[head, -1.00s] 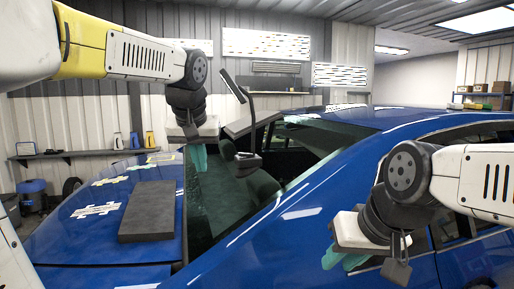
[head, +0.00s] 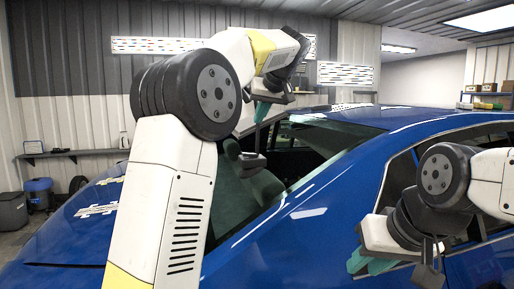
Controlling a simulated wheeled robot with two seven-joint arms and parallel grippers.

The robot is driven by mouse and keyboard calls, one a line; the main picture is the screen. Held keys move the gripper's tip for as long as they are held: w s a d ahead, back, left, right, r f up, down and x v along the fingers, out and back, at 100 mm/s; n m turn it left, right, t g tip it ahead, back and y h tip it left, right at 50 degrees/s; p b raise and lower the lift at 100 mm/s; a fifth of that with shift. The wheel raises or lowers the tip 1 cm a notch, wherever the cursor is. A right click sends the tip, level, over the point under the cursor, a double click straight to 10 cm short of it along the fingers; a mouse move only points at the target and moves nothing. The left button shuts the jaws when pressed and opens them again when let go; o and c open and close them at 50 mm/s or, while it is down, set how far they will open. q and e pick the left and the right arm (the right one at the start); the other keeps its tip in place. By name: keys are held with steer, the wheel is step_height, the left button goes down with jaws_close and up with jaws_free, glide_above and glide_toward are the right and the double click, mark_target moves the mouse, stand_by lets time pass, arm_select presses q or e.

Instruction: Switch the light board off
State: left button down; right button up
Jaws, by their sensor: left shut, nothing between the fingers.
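My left arm reaches up across the middle of the head view and folds back toward the car. My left gripper (head: 262,110) has teal fingers, shut and empty, above the upper edge of the windshield. The light board's panel cannot be made out here, as my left arm covers that area. A dark box-like piece (head: 252,163) shows below the gripper, in front of the windshield; I cannot tell if it belongs to the board. My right gripper (head: 370,262) has teal fingers pointing down beside the car's near side; its opening is unclear.
The blue car (head: 300,235) fills the lower middle and right. A dark tag-like piece (head: 428,276) hangs by my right gripper. A wall shelf (head: 75,154) and a blue bin (head: 39,193) stand at the left. Shelving with boxes (head: 490,87) stands at the far right.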

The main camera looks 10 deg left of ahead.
arm_select(q)
glide_above(250, 155)
steer(key=s, duration=0.1)
step_height(250, 155, down, 7)
steer(key=shift+s+d+f, duration=0.1)
steer(key=shift+d, duration=0.05)
steer(key=shift+s+f, duration=0.15)
steer(key=shift+f, duration=1.7)
steer(key=shift+a, duration=0.2)
